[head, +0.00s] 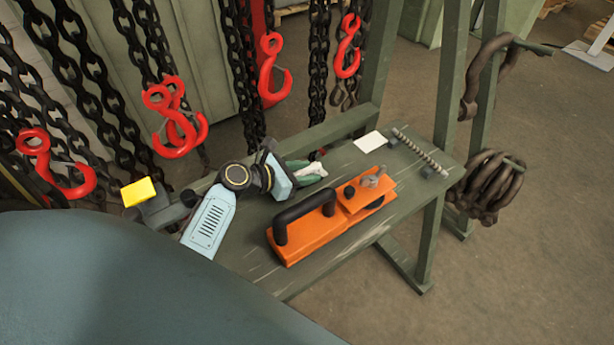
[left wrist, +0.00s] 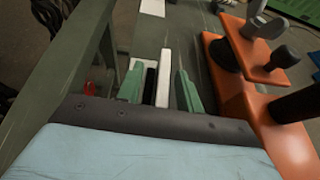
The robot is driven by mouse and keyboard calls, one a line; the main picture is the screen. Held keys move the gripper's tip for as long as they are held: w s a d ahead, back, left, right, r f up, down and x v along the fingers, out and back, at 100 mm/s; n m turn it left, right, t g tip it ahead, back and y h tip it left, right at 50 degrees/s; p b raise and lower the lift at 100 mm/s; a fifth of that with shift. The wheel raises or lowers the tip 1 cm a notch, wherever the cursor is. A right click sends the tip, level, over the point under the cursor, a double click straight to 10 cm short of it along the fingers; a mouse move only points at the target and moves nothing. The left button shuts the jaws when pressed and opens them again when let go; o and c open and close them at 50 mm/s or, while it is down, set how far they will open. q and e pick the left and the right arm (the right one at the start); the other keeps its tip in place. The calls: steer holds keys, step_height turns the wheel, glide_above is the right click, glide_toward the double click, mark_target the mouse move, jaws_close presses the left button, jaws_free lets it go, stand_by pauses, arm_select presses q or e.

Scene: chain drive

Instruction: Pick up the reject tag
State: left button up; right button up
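My left gripper (head: 308,172) is low over the bench, left of the orange tool. Its green fingers also show in the left wrist view (left wrist: 160,88), standing apart. Between them is a narrow white strip (left wrist: 164,78) beside a dark one; I cannot tell whether either is touched. A flat white card (head: 370,141), possibly the reject tag, lies on the bench beyond the gripper. It also shows at the top of the left wrist view (left wrist: 152,8), clear of the fingers. No writing is readable on it. My right gripper is not in view.
The orange tool with black handles (head: 306,236) stands on the green bench (head: 352,250). A threaded rod (head: 420,152) lies at the bench's far end. Red hooks (head: 273,68) hang on chains behind. A yellow block (head: 138,191) is at the left.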

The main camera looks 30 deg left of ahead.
arm_select(q)
jaws_close()
stand_by(0.3)
